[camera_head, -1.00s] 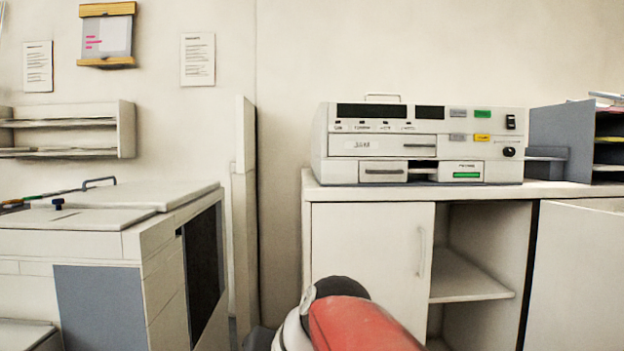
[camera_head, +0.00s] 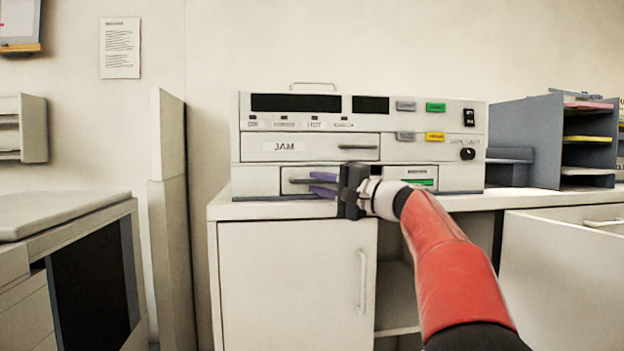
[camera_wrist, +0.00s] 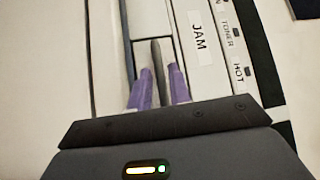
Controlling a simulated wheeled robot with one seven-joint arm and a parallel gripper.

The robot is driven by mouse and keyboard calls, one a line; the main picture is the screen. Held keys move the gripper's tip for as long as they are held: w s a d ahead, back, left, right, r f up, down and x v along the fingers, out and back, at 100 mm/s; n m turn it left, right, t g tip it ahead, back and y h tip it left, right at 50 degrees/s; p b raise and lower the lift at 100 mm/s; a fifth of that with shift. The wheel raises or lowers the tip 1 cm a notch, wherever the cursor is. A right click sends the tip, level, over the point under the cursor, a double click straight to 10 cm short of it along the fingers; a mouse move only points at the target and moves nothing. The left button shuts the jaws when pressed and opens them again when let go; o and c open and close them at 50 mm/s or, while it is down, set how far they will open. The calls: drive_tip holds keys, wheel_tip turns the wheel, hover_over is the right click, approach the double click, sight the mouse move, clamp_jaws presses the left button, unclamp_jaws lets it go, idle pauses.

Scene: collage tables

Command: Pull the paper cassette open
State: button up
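The pale office machine (camera_head: 218,186) stands on the counter. Its low left drawer, which looks like the paper cassette (camera_head: 290,172), has a grey bar handle (camera_head: 299,181) and looks shut. My gripper (camera_head: 322,183) is at this handle, coming from the right. Its two purple fingers are apart, one above and one below the bar. In the wrist view the handle (camera_wrist: 157,60) lies between the fingertips (camera_wrist: 160,78), with narrow gaps; firm contact cannot be made out. The right end of the drawer front is hidden behind my gripper.
The drawer marked JAM (camera_head: 310,147), with its own handle, is just above. A cabinet door (camera_head: 290,275) is below the counter, with an open shelf beside it. A grey paper rack (camera_head: 528,120) stands at right. A grey-white cabinet (camera_head: 75,210) is at left.

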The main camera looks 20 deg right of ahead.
drive_tip(key=shift+x, duration=1.2)
clamp_jaws()
drive_tip(key=shift+s+f, duration=0.1)
